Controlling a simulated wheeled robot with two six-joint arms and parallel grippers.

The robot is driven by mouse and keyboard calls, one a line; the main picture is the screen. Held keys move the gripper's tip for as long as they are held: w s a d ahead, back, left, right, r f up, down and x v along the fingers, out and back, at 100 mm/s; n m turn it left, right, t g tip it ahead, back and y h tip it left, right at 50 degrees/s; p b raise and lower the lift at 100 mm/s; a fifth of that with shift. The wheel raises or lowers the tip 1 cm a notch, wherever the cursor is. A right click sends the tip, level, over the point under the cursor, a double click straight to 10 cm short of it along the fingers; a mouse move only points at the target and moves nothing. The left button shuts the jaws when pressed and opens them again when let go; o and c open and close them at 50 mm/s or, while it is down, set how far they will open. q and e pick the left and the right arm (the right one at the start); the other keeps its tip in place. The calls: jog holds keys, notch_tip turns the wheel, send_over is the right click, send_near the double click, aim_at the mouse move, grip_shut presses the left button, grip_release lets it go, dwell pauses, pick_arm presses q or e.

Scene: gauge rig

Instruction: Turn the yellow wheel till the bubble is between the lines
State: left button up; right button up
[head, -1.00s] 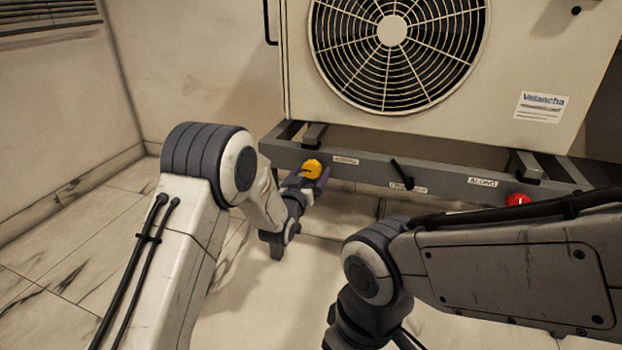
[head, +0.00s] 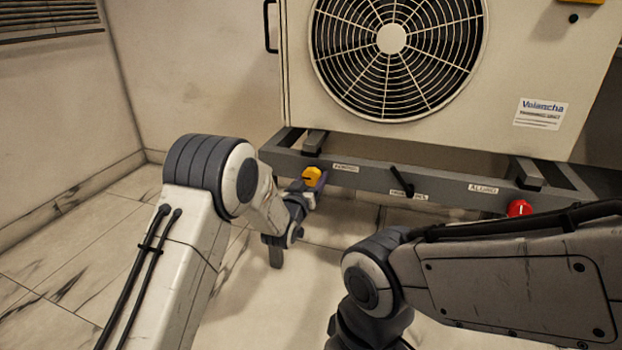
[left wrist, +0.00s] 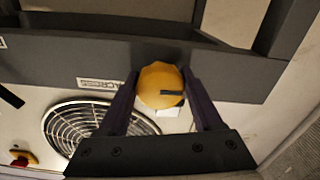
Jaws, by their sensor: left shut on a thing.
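The yellow wheel (head: 313,176) sits on the left part of the grey beam under the fan unit. In the left wrist view the wheel (left wrist: 158,78) is a rounded yellow knob with a dark mark across its right side. My left gripper (head: 315,187) is shut on it, with one dark purple finger on each side in the left wrist view (left wrist: 161,92). My right gripper is out of view; only part of my right arm shows. I can make out no bubble and no lines in these frames.
A black lever (head: 402,182) and a red knob (head: 519,208) stand on the same grey beam (head: 450,188), to the right of the wheel. The fan unit (head: 545,60) stands above it. A yellow part (head: 590,2) is cut off at the top right.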

pick_arm(q)
jog(key=n+p, duration=0.2)
jog(key=n, duration=0.1)
jog(key=shift+r, duration=0.15)
jog(key=n+p, duration=0.1)
jog(key=n, duration=0.3)
jog(key=shift+p, duration=0.3)
jog(key=n+p, duration=0.2)
jog(key=n, duration=0.2)
jog(key=shift+n+p, duration=0.45)
jog(key=shift+n, duration=1.25)
jog(key=o, duration=1.4)
jog(key=shift+s, duration=0.15)
